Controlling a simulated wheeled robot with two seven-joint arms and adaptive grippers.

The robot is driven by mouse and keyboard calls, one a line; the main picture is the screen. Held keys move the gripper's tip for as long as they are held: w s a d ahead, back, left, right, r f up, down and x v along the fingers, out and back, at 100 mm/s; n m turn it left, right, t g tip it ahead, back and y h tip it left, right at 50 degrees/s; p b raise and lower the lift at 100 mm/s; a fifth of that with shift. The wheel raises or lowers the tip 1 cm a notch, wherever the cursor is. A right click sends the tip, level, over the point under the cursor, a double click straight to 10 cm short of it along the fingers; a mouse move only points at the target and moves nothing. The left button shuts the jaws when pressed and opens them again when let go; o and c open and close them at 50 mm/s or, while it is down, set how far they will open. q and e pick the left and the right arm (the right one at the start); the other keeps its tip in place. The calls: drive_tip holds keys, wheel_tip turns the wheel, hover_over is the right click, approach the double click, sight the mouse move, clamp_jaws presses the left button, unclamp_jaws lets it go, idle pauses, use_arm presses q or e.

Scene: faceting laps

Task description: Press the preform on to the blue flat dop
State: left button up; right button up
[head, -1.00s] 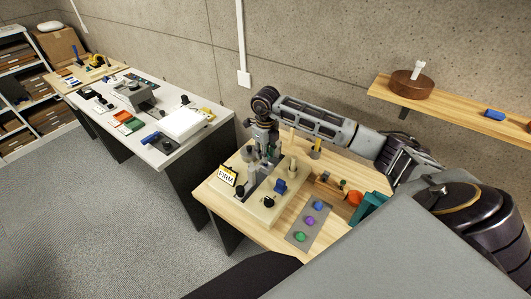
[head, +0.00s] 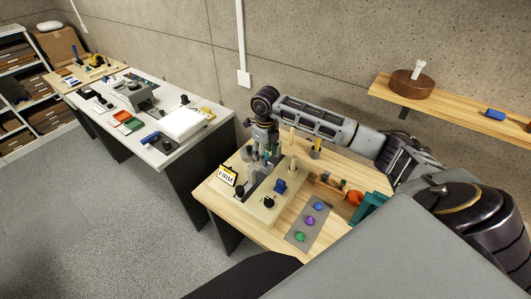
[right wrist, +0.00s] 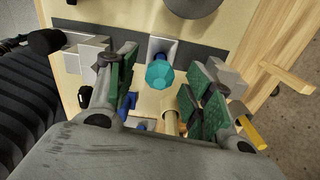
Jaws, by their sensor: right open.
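My right gripper (head: 265,158) is over the pale fixture board (head: 257,213) in the head view. In the right wrist view the right gripper (right wrist: 160,88) is open, with green pads on both sides. A teal faceted piece, which looks like the preform (right wrist: 159,74), shows between the fingers, apart from the pads, in front of a pale block. Blue parts (right wrist: 128,103) show beside the left finger; I cannot tell whether they belong to the blue flat dop. A blue piece (head: 280,186) stands on the board in the head view. My left gripper is not in view.
A FIRM sign (head: 227,175) stands at the board's left edge. A grey tray (head: 294,228) with blue, purple and green pieces lies to the right. A white bench (head: 172,151) is at left.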

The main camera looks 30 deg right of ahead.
wheel_tip(320, 180, up, 12)
idle(1.0)
drive_tip(key=shift+f, duration=0.1)
idle(0.8)
